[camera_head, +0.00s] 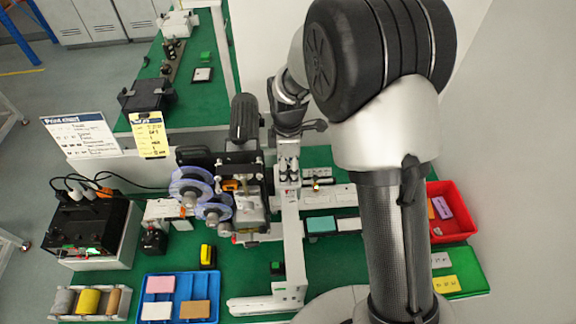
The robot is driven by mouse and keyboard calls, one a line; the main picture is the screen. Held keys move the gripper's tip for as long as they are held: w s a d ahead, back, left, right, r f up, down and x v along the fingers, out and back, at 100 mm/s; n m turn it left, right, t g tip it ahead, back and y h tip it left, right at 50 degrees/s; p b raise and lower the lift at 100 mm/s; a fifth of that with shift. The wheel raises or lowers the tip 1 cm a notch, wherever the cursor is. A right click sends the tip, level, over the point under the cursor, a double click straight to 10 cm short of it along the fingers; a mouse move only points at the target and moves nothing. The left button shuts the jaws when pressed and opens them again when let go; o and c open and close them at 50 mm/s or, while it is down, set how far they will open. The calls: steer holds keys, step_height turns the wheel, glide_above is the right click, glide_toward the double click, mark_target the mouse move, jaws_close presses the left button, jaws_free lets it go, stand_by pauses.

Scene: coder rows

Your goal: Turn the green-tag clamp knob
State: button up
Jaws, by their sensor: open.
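I cannot clearly make out the green-tag clamp knob. A small black block with a green mark (278,268) sits on the green bench beside the white frame, and it may be the tagged part. The coder machine (240,190), with clear reels (190,186) on its left and a dark cylinder on top, stands at the middle of the bench. My gripper (289,150) points down just right of the machine, above the white frame. It looks small and partly merged with the white parts behind it. It is open, and I see nothing held in it.
A blue tray (178,322) with several blocks and a black-and-yellow item (208,256) lie at the front left. A printer-like box (95,232) stands at the left. A red bin (470,236) and green tray (482,284) are at the right. A wall closes the right side.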

steer(key=c, duration=1.1)
steer(key=shift+o, duration=0.2)
steer(key=shift+m, duration=0.3)
steer(key=m, duration=0.4)
steer(key=shift+s, duration=0.1)
steer(key=m, duration=0.5)
steer(key=shift+m, duration=0.4)
steer(key=m, duration=0.5)
steer(key=shift+s+a, duration=0.1)
steer(key=m, duration=0.5)
steer(key=shift+a+f+m, duration=0.1)
steer(key=shift+m, duration=0.3)
